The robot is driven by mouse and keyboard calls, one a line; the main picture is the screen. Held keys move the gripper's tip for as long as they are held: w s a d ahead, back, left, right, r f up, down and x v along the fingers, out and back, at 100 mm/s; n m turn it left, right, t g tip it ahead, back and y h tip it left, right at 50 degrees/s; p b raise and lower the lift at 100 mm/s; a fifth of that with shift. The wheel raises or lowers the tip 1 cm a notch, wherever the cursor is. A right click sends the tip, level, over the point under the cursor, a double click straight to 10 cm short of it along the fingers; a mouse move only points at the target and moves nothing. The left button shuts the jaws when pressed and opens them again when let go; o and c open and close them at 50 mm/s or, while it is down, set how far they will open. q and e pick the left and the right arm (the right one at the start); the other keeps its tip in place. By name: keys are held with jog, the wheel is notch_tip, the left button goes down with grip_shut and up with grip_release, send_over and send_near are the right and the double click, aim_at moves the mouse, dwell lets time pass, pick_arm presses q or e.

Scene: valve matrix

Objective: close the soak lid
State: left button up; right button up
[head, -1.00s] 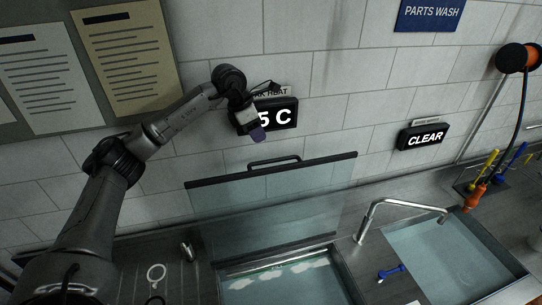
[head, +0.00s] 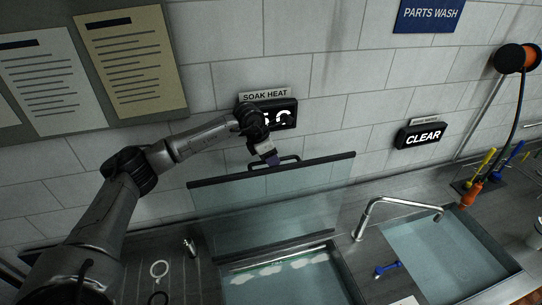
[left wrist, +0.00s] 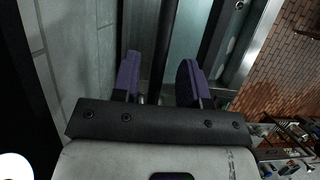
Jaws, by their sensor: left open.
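The soak lid (head: 315,190) is a clear pane with a dark top rail and a handle (head: 288,160) on it. In the head view it stands raised, tilted up at the back of the soak tank (head: 345,270). My left gripper (head: 270,158) is at the lid's top edge, by the left part of the handle. In the left wrist view its two purple fingers (left wrist: 158,75) are apart, with a dark bar (left wrist: 166,45) between them. I cannot tell if that bar is the handle or the rail, or whether the fingers touch it. My right gripper is not in view.
A tap (head: 385,203) and a second basin (head: 440,250) are to the right. A blue item (head: 388,269) lies on the counter between the basins. The soak heat display (head: 281,115) is on the wall just above my gripper.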

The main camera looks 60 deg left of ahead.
pick_arm(q)
jog(key=shift+c, duration=0.4)
grip_shut()
jog(key=s+d+f+y+b, duration=0.1)
jog(key=s+d+b, duration=0.2)
jog(key=d, duration=0.5)
jog(key=s+d+f+b, duration=0.2)
jog(key=s+d+b, duration=0.1)
jog(key=d, duration=0.6)
jog(key=s+d+f+t+y+b, duration=0.1)
jog(key=s+d+f+b, duration=0.1)
jog(key=d, duration=0.7)
jog(key=shift+s+d+f+m+y+b, duration=0.15)
jog(key=shift+s+d+m+y+b, duration=0.15)
jog(key=shift+s+b, duration=0.35)
jog(key=shift+s, duration=0.1)
